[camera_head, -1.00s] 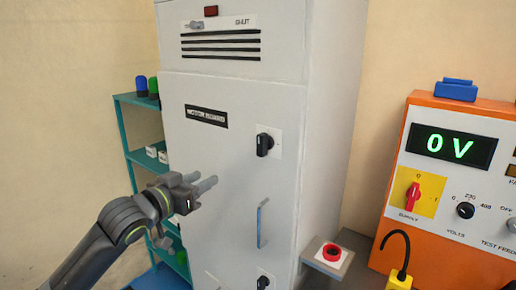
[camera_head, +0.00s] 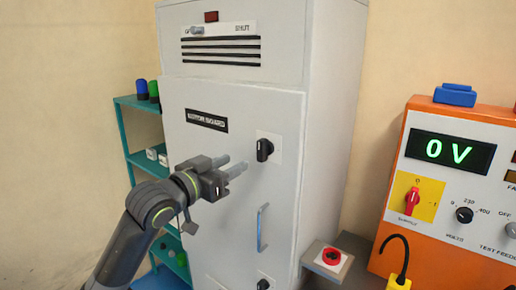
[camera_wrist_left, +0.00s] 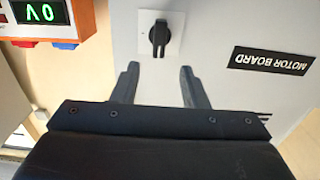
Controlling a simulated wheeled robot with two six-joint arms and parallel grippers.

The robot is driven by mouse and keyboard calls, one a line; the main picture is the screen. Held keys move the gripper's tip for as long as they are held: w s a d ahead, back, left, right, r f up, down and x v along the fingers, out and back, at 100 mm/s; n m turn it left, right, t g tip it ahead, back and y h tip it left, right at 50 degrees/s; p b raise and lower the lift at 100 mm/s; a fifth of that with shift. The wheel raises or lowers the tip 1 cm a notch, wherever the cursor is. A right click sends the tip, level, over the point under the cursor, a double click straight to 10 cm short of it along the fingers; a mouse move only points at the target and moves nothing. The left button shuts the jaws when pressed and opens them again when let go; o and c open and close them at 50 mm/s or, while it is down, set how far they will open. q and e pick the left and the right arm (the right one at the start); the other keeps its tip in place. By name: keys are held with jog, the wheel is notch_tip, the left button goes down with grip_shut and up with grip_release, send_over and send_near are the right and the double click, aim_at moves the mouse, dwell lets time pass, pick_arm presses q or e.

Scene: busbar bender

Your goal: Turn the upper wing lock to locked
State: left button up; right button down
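The upper wing lock (camera_head: 264,149) is a black knob on a white plate on the grey cabinet door, near its right edge. Its wing stands upright. It also shows in the left wrist view (camera_wrist_left: 159,36), ahead of the fingertips and between their lines. My left gripper (camera_head: 237,168) is open and empty, to the left of the lock and a little below it, apart from it. Its two spread fingers show in the left wrist view (camera_wrist_left: 160,75). A lower wing lock (camera_head: 264,284) is partly cut off at the bottom edge. My right gripper is not in view.
A blue-grey door handle (camera_head: 262,228) stands out below the upper lock. A red button box (camera_head: 329,258) is at the cabinet's lower right. An orange test unit (camera_head: 452,195) reading 0 V stands at right. A teal shelf (camera_head: 130,150) is behind my left arm.

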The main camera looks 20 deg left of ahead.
aim_at(259, 150)
pick_arm(q)
jog(key=p+x, duration=0.2)
jog(key=x, duration=0.8)
jog(key=shift+w+d, duration=0.15)
jog(key=shift+w, duration=0.1)
grip_shut()
